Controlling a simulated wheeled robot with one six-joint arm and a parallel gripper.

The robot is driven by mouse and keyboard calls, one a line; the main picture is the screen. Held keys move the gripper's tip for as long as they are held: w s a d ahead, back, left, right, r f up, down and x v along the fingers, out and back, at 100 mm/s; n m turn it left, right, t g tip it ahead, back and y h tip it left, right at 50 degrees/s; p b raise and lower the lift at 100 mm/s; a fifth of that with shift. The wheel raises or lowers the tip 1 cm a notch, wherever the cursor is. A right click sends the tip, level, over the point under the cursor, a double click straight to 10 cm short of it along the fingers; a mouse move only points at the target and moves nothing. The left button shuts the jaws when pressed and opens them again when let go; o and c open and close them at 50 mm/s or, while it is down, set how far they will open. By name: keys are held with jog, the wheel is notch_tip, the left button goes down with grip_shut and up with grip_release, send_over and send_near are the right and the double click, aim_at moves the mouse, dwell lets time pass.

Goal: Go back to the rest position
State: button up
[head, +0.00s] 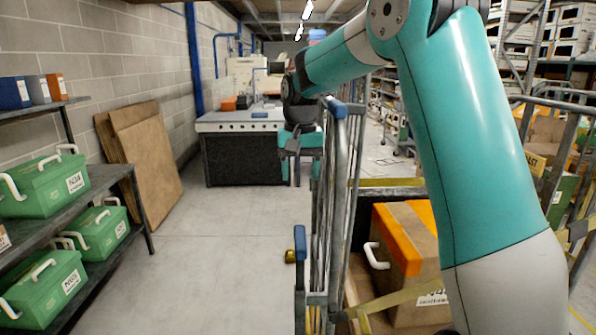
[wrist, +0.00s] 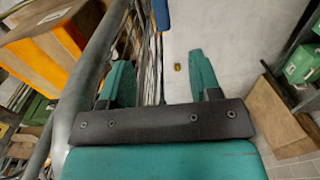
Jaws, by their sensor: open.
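In the wrist view my gripper (wrist: 162,82) shows two teal fingers spread apart. Nothing sits between them; the pale floor (wrist: 225,50) and part of the rails show past them. The left finger appears close to the cage rail (wrist: 85,75); I cannot tell whether they touch.
A caged cart on the right holds a brown box with an orange strip (head: 405,250). Green cases (head: 45,187) stand on a dark shelf (head: 60,230) at left. Brown boards (head: 140,160) lean on the wall. A workbench (head: 240,125) stands behind. The floor between (head: 210,260) is mostly clear.

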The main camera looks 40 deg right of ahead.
jog(key=s+a+n+y, duration=0.2)
jog(key=s+a+n, duration=0.6)
jog(key=s+a, duration=0.7)
jog(key=s+a+f+n+y+b, duration=0.1)
jog(key=s+a+f+n+y, duration=0.1)
jog(key=s+a+n, duration=0.4)
jog(key=s+a+f, duration=0.1)
jog(key=s+a, duration=0.2)
jog(key=s, duration=0.4)
jog(key=shift+s+a, duration=0.2)
